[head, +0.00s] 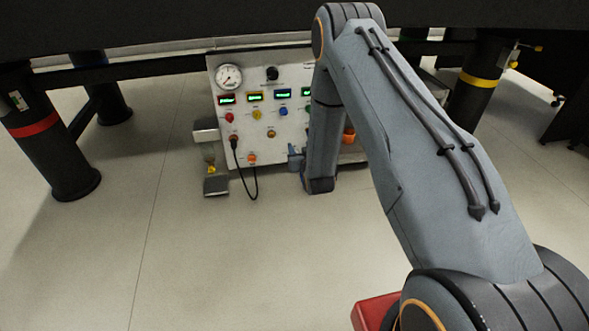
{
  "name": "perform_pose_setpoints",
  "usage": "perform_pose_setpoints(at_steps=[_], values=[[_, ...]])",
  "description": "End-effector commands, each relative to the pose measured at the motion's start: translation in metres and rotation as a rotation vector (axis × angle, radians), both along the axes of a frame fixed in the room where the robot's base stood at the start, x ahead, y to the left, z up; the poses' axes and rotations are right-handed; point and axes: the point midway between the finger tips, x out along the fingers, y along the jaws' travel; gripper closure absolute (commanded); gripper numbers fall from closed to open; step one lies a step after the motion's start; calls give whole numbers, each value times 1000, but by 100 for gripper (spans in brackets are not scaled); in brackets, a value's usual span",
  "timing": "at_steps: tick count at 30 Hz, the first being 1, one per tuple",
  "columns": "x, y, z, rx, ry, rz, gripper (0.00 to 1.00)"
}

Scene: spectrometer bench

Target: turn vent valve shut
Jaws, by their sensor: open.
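A white instrument panel (258,148) stands on the floor under the dark bench. It carries a round gauge (229,77), a black knob (272,73), small green-lit displays and several coloured knobs. I cannot tell which part is the vent valve; part of the panel is hidden behind my arm. My arm reaches down in front of the panel's right side. An orange part (348,135) shows just right of the wrist.
A black cable (252,184) loops from the panel's front to near the floor. The floor in front is clear.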

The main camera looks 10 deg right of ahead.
Motion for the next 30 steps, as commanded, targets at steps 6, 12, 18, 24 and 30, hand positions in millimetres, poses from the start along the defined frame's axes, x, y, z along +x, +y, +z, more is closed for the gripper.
perform_pose_setpoints(at_steps=[6,12,18,24,30], values=[[10,0,-87,0,-156,0,55],[8,0,-115,0,-239,0,55],[17,0,-119,0,-261,0,55],[46,0,-120,0,-261,1,55],[72,0,-120,0,-259,1,55]])
